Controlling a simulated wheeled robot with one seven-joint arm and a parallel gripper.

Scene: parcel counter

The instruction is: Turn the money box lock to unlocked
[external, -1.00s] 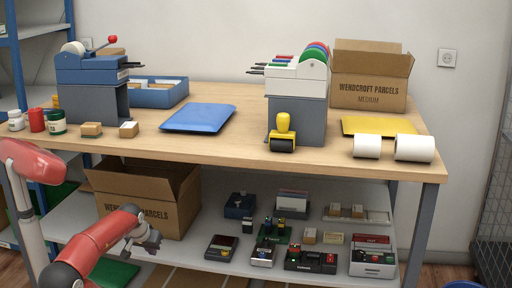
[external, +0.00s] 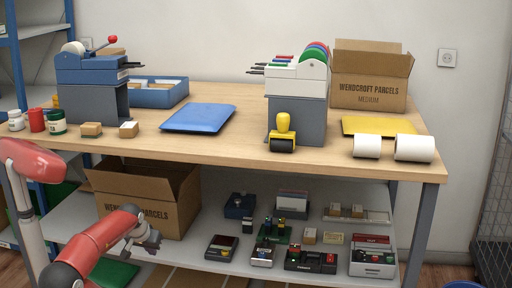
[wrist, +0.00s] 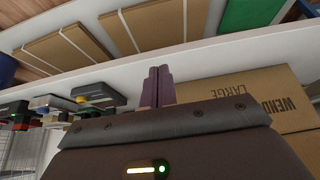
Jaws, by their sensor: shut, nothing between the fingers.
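My gripper (external: 153,243) is at the front of the lower shelf, in front of the large open cardboard box (external: 178,203). In the wrist view its fingers (wrist: 160,86) are together with nothing between them. It is well left of the small devices on the shelf and touches none of them. A dark blue box (external: 239,206) with a small knob-like part on top stands at the back of the shelf; it may be the money box, but I cannot tell for sure. The lock and its setting are too small to make out.
Several small devices crowd the lower shelf (external: 205,228), including a dark terminal (external: 222,247), a black unit with buttons (external: 310,259) and a white-and-red box (external: 373,257). The wooden tabletop (external: 235,146) overhangs the shelf. In the wrist view the cardboard box (wrist: 225,105) is close beside the fingers.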

